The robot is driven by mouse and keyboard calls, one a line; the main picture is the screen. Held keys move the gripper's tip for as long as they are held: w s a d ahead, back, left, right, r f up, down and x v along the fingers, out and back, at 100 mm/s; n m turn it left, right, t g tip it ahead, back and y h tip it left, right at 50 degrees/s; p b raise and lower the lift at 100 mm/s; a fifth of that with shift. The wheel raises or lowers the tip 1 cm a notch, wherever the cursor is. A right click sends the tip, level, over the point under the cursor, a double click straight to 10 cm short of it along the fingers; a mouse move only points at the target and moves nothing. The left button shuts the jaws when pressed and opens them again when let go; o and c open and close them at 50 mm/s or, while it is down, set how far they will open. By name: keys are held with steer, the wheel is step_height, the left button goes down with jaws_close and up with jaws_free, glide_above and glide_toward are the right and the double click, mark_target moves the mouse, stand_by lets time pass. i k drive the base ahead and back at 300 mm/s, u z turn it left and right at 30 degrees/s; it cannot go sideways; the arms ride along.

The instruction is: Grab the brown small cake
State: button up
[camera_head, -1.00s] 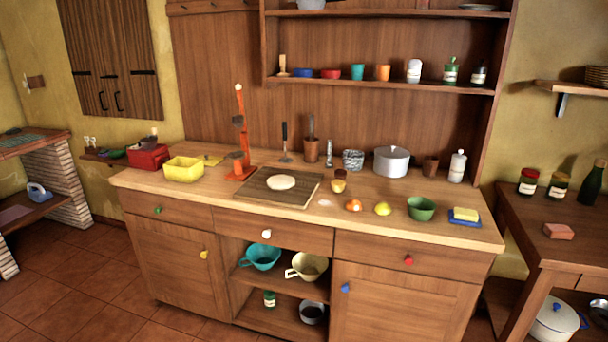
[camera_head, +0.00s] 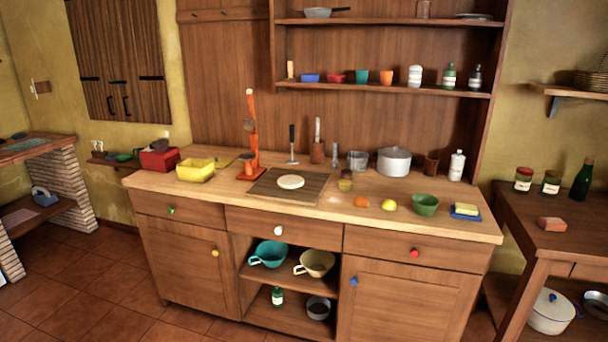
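I cannot make out the brown small cake with certainty. A small brown-topped item (camera_head: 346,174) stands mid-counter, right of the cutting board, behind a small yellowish item (camera_head: 345,185). Both are too small to tell what they are. The wooden counter (camera_head: 420,226) stands in front of me. My gripper is not in view.
The cutting board (camera_head: 262,187) holds a pale flat round (camera_head: 291,182). An orange stand (camera_head: 254,135) is left of it, near a yellow basket (camera_head: 196,170). An orange fruit (camera_head: 361,201), a lemon (camera_head: 388,205) and a green bowl (camera_head: 425,205) sit right. Floor (camera_head: 105,290) is clear at left.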

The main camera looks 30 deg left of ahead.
mark_target(345, 174)
steer(key=u, duration=0.3)
steer(key=k, duration=0.3)
steer(key=u, duration=1.95)
steer(key=k, duration=0.65)
steer(key=z, duration=0.45)
steer(key=i, duration=1.6)
steer(key=u, duration=0.2)
